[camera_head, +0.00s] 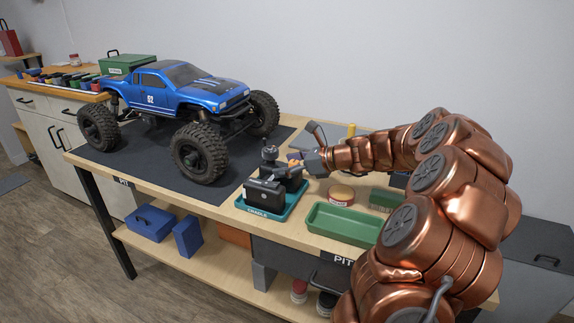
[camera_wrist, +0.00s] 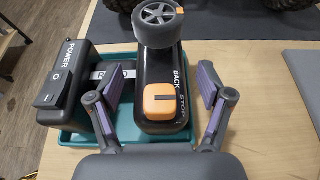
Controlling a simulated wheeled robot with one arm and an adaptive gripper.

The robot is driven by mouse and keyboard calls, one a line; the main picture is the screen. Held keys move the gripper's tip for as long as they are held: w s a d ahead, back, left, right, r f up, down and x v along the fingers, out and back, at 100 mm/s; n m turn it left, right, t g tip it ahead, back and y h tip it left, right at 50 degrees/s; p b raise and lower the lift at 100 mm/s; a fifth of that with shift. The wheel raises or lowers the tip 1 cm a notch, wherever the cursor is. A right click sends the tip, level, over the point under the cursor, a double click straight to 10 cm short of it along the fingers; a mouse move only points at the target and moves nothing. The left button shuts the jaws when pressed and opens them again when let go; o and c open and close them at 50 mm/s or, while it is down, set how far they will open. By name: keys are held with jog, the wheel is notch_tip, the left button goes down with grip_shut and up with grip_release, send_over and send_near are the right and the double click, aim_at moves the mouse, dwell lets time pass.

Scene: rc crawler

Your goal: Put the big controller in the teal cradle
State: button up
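The teal cradle (camera_head: 240,205) is a shallow tray labelled CRADLE on the bench, right of the truck's mat. A big black controller (camera_head: 284,171) with a knobbed wheel and an orange button stands over it. In the wrist view the controller (camera_wrist: 155,75) reads BACK and STOP, and the cradle (camera_wrist: 75,150) shows beneath. A black box (camera_wrist: 72,85) marked POWER is beside it on the left. My gripper (camera_wrist: 165,95) is open, with one finger on each side of the controller and gaps visible. Whether the controller is fully seated is hidden.
A blue truck (camera_head: 185,85) stands on a dark mat to the left. A green tray (camera_head: 345,225), a round tin (camera_head: 341,195) and a green box (camera_head: 385,198) are to the right of the cradle. Bare wood lies right of my gripper in the wrist view.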

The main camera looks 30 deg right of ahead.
dwell(0.3)
jog(key=shift+s+d+r, duration=0.1)
jog(key=shift+s+r, duration=0.05)
jog(key=shift+r, duration=0.05)
jog(key=p+v, duration=0.1)
jog(key=v, duration=1.1)
jog(key=s+a+f+n+g, duration=0.25)
jog(key=a+n, duration=0.25)
jog(key=a, duration=0.4)
jog(key=s+a+f+n+g+y, duration=0.1)
jog(key=a+n+g, duration=0.25)
jog(key=a, duration=0.55)
jog(key=s+a+f+n+g, duration=0.25)
jog(key=a+n, duration=0.25)
jog(key=a, duration=0.4)
jog(key=s+a+f+n+g+h, duration=0.35)
jog(key=s+a+n, duration=0.25)
jog(key=s+n, duration=0.25)
jog(key=s+d+f+n+g+h, duration=0.2)
jog(key=s+n, duration=0.5)
jog(key=s, duration=0.6)
jog(key=shift+d+n+h, duration=0.4)
jog(key=shift+d+h, duration=0.1)
jog(key=shift+h, duration=0.75)
